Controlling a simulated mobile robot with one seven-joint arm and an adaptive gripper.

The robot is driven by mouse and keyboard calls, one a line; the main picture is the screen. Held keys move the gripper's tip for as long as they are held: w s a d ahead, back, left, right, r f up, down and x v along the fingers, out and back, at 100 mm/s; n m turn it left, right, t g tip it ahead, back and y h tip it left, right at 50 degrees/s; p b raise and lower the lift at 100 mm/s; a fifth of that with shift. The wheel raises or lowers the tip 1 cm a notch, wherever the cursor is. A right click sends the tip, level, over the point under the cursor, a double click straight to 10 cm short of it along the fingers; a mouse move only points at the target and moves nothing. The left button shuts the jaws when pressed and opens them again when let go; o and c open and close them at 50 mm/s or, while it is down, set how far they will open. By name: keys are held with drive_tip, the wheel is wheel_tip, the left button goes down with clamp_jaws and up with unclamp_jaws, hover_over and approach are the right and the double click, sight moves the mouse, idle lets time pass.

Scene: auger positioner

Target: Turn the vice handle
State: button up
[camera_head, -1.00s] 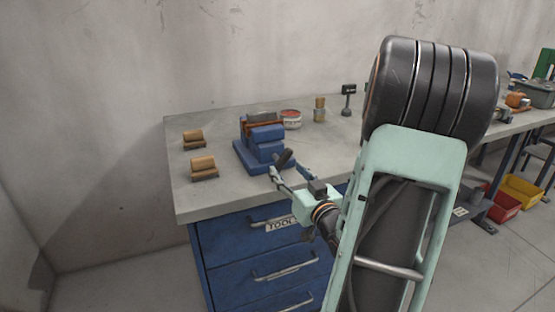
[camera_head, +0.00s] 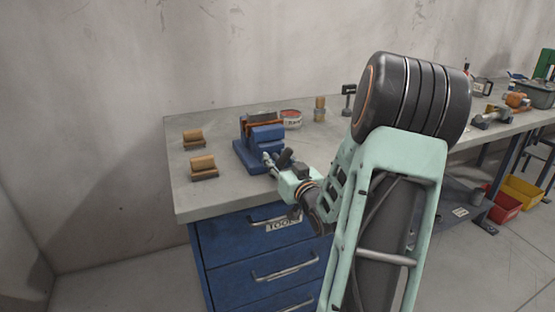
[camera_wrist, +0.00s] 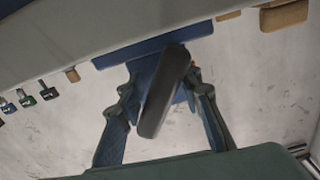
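The blue vice (camera_head: 262,138) stands on the workbench near its front left part. Its dark handle (camera_head: 285,157) sticks out at the front of the vice, towards my arm. In the wrist view the handle (camera_wrist: 163,92) is a dark, slightly tilted bar in front of the blue vice body (camera_wrist: 155,58). My gripper (camera_head: 272,163) is at the front of the vice, beside the handle. In the wrist view my gripper (camera_wrist: 163,92) has its two fingers spread, one on each side of the handle, with gaps visible. I see no clear contact.
Two wooden blocks (camera_head: 193,138) (camera_head: 203,165) lie on the bench left of the vice. A paint can (camera_head: 291,118) and a small wooden item (camera_head: 320,108) stand behind. Blue drawers (camera_head: 262,262) with handles are below. The bench top (camera_head: 215,203) at front left is clear.

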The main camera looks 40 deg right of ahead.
clamp_jaws()
idle(1.3)
drive_tip(key=o, duration=0.5)
unclamp_jaws()
drive_tip(key=shift+o, duration=0.2)
drive_tip(key=v, duration=1.2)
